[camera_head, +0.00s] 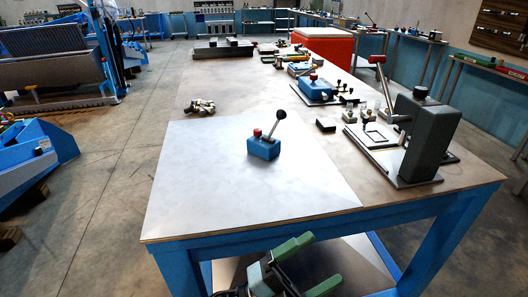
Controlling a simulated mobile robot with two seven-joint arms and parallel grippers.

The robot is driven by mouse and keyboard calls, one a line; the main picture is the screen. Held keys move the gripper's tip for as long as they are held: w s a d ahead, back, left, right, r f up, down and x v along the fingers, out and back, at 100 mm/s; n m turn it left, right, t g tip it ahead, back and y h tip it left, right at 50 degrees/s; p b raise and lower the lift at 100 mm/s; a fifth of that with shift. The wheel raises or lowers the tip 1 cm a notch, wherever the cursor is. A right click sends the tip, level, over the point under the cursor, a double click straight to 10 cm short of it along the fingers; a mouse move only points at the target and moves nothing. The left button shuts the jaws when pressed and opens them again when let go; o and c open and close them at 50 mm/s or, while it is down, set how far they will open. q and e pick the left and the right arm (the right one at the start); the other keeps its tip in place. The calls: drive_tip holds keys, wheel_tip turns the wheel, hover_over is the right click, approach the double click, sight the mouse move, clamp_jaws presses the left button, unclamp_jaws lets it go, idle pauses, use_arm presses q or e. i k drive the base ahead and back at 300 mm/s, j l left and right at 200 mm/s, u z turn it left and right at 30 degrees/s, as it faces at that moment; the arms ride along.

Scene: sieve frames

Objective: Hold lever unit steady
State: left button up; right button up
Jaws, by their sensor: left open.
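The lever unit (263,149) is a small blue box with a red knob and a black-knobbed lever leaning up to the right. It sits upright on the pale sheet on the near part of the workbench, and nothing touches it. My left gripper (324,260) shows at the bottom of the view, its green-tipped fingers spread apart with nothing between them. It is in front of the bench's near edge, well apart from the lever unit. My right gripper is not in view.
The pale sheet (200,190) around the unit is clear. A dark grey press (424,140) stands on the bench's right side. A larger blue device (314,91) and several small parts lie farther back. A chain-like metal part (200,106) lies at the left edge.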

sight(282, 114)
drive_tip(key=i, duration=1)
